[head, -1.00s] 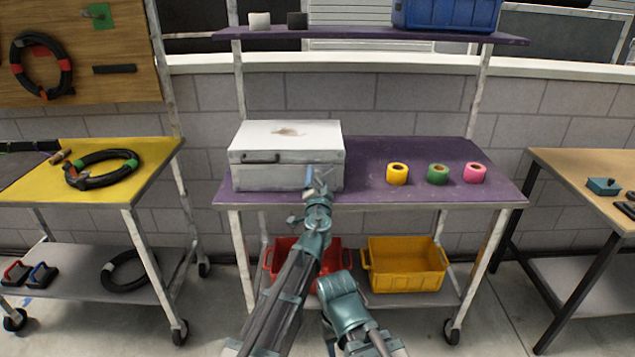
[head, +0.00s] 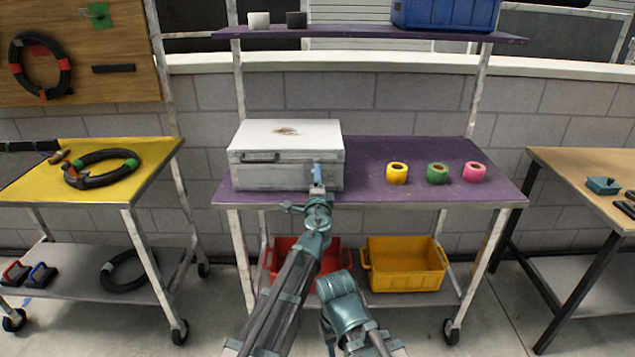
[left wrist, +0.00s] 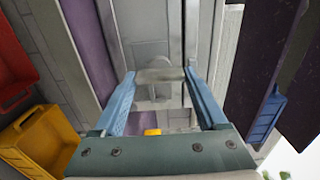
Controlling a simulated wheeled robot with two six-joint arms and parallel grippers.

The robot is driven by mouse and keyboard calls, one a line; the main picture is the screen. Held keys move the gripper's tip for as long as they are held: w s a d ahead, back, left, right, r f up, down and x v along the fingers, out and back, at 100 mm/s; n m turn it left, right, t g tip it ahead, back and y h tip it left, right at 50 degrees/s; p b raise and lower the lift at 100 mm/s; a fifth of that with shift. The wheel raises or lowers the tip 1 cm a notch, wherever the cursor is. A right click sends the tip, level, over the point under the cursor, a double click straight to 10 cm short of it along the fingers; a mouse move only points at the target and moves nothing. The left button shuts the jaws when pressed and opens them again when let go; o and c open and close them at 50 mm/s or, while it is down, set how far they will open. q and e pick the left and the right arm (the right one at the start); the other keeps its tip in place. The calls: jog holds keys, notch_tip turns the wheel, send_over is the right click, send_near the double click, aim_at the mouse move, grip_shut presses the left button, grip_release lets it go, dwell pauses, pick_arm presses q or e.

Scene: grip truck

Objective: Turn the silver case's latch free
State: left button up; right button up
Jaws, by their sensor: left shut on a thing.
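The silver case (head: 270,176) stands shut on the left part of the purple bench, with a dark handle (head: 260,157) on its front. My left gripper (head: 317,172) is at the right part of the case's front, its blue fingers seen nearly edge-on. The latch is hidden behind the gripper in the head view. My right arm shows low in the head view, but its gripper does not.
On the purple bench (head: 430,195), yellow (head: 397,173), green (head: 437,173) and pink (head: 475,172) tape rolls stand right of the case. Red (head: 283,262) and yellow (head: 405,267) crates sit on the lower shelf. A purple shelf (head: 370,35) hangs above. The bench between case and tapes is clear.

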dwell(0.5)
pick_arm(q)
jog(key=o, duration=1.3)
jog(key=shift+s, duration=0.1)
